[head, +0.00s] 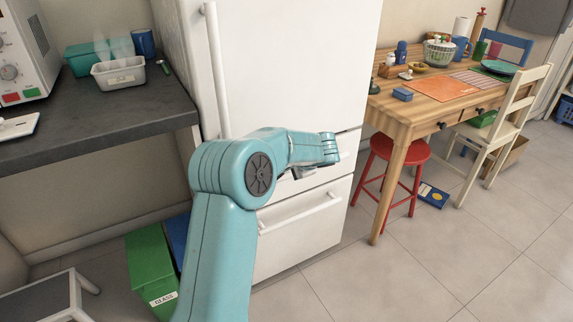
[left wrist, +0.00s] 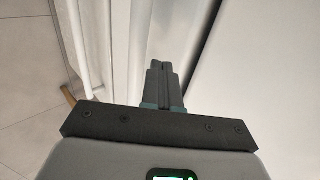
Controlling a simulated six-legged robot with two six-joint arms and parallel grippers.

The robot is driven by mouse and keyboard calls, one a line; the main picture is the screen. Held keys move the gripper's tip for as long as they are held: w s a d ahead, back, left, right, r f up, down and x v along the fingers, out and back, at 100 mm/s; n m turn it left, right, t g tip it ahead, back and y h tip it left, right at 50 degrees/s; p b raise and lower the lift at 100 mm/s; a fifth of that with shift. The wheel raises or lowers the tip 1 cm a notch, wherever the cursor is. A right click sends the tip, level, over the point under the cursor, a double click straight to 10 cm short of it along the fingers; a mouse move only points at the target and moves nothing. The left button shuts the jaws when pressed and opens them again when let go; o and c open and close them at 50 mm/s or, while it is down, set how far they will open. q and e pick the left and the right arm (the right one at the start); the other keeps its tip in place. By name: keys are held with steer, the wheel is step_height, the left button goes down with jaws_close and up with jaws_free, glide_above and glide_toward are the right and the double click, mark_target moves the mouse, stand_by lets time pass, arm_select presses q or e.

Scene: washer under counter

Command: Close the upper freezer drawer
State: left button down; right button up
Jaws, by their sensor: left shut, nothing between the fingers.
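The white fridge-freezer (head: 285,70) stands in the middle of the head view, with two drawers under its tall door. The upper freezer drawer (head: 343,166) is largely hidden behind my left arm. Its right end looks about level with the fridge front, but I cannot tell whether it is fully shut. The lower drawer (head: 318,233) has a white bar handle and looks shut. My left gripper's fingers (left wrist: 161,68) are shut and empty in the left wrist view, close to white fridge surfaces; contact is unclear. The arm hides its fingertips in the head view. My right gripper is out of view.
A dark counter (head: 95,118) with a microwave stands on the left. Green (head: 150,265) and blue bins stand below, beside the fridge. A wooden table (head: 420,112), a red stool (head: 407,152) and a white chair (head: 500,135) stand on the right. The front-right floor is clear.

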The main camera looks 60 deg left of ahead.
arm_select(q)
steer(key=p+v, duration=0.2)
steer(key=v, duration=0.8)
steer(key=shift+d, duration=0.2)
steer(key=d+f+m+h, duration=0.3)
steer(key=d+f+h, duration=0.6)
steer(key=d+f, duration=1.35)
steer(key=s+d+f+n+h, duration=0.2)
steer(key=s+d+f+n, duration=0.1)
steer(key=s+d+f, duration=0.45)
steer(key=s+d+f+n+h, duration=0.25)
steer(key=s+d+f, duration=0.25)
steer(key=s+d, duration=0.5)
step_height(320, 180, up, 23)
steer(key=d+p, duration=0.1)
steer(key=p, duration=2.1)
steer(key=shift+p, duration=0.35)
